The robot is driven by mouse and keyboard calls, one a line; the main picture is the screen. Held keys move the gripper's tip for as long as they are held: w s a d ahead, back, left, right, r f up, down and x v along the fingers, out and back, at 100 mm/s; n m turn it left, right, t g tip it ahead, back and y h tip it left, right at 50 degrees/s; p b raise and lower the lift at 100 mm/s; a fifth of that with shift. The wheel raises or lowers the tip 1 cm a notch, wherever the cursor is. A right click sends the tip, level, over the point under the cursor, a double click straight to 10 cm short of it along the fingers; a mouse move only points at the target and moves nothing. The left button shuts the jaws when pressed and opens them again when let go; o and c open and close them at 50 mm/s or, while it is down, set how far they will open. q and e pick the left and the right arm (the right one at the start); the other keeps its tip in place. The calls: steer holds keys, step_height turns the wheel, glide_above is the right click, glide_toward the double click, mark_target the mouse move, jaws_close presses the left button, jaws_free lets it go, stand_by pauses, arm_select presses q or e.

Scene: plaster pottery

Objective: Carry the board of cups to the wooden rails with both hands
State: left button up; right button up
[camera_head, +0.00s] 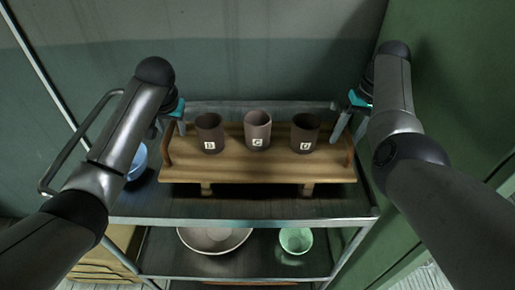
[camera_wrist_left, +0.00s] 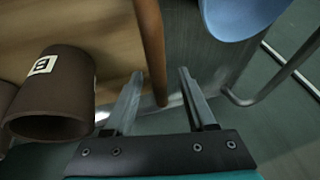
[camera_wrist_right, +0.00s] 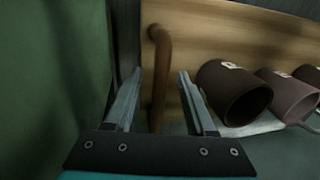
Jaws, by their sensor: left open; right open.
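The wooden board (camera_head: 255,172) lies level on a metal cart. Three cups stand upright on it: a dark left cup (camera_head: 209,134), a lighter middle cup (camera_head: 257,131) and a dark right cup (camera_head: 304,134), each with a lettered label. The board has a curved handle at each end, left (camera_head: 167,146) and right (camera_head: 349,151). My left gripper (camera_wrist_left: 160,74) is open, with the left handle (camera_wrist_left: 153,45) between its fingers. My right gripper (camera_wrist_right: 159,73) is open, with the right handle (camera_wrist_right: 161,90) between its fingers. Two wooden supports (camera_head: 206,189) show under the board's front; whether they are rails is unclear.
A blue bowl (camera_head: 137,161) sits on the cart top (camera_head: 250,207), left of the board. A large pale bowl (camera_head: 214,239) and a green bowl (camera_head: 296,240) are on the lower shelf. A green wall or panel (camera_head: 455,110) stands close on the right.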

arm_select(q)
jaws_close()
arm_select(e)
jaws_close()
stand_by(1.0)
arm_select(q)
steer(key=shift+w+r, duration=0.15)
steer(key=shift+r, duration=0.05)
arm_select(e)
steer(key=shift+w+r, duration=0.15)
